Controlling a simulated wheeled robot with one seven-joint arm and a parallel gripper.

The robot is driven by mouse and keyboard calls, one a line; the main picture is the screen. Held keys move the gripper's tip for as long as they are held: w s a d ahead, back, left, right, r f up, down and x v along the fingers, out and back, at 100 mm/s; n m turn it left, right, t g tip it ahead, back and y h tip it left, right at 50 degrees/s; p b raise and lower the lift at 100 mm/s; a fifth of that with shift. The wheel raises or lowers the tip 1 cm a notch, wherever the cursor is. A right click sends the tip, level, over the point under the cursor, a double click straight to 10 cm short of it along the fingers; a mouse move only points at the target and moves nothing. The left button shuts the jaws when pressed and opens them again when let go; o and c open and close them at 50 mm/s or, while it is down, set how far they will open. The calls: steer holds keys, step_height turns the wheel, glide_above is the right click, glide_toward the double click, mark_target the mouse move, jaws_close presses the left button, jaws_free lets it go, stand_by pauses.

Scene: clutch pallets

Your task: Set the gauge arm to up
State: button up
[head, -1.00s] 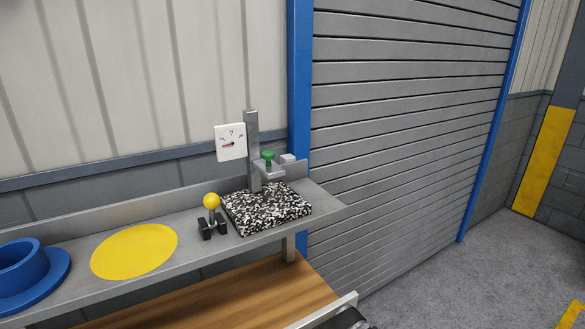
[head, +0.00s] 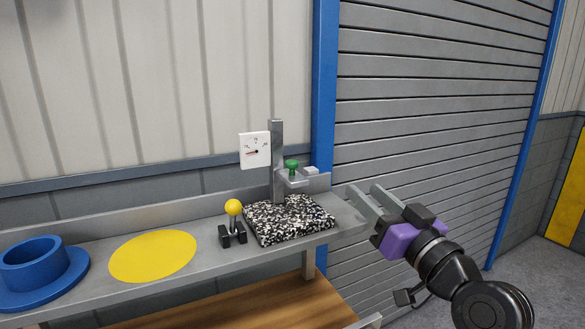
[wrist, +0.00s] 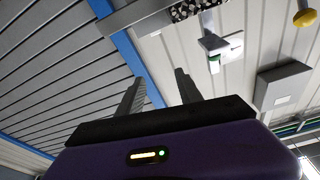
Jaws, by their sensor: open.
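The gauge stand has a grey upright post (head: 276,165) on a black-and-white speckled block (head: 290,222). A short grey arm (head: 296,182) sticks out to the right from the post, with a green knob (head: 292,165) on it. A white dial (head: 255,151) with a needle is beside the post. My gripper (head: 362,188) is open and empty, to the right of the stand and apart from it.
A yellow-ball lever (head: 233,208) on a black base stands left of the block. A yellow disc (head: 153,256) and a blue flanged cup (head: 38,270) are further left on the grey shelf (head: 205,270). A grey shutter (head: 430,120) is behind my gripper.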

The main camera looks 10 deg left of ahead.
mark_target(296, 163)
steer(key=a+r+n+g+y, duration=0.1)
steer(key=a+n+g, duration=0.1)
steer(key=a, duration=0.3)
steer(key=w+a+r+n+g+y+p, duration=0.1)
steer(key=a+r+n+g+y, duration=0.1)
steer(key=a, duration=0.2)
steer(key=w+a+r+n+g+y, duration=0.1)
steer(key=a+r+n+g, duration=0.1)
steer(key=a, duration=0.3)
steer(key=shift+w+a+n+g+p, duration=0.3)
steer(key=shift+n+g, duration=0.2)
steer(key=shift+g, duration=0.1)
steer(key=shift+c, duration=0.4)
jaws_close()
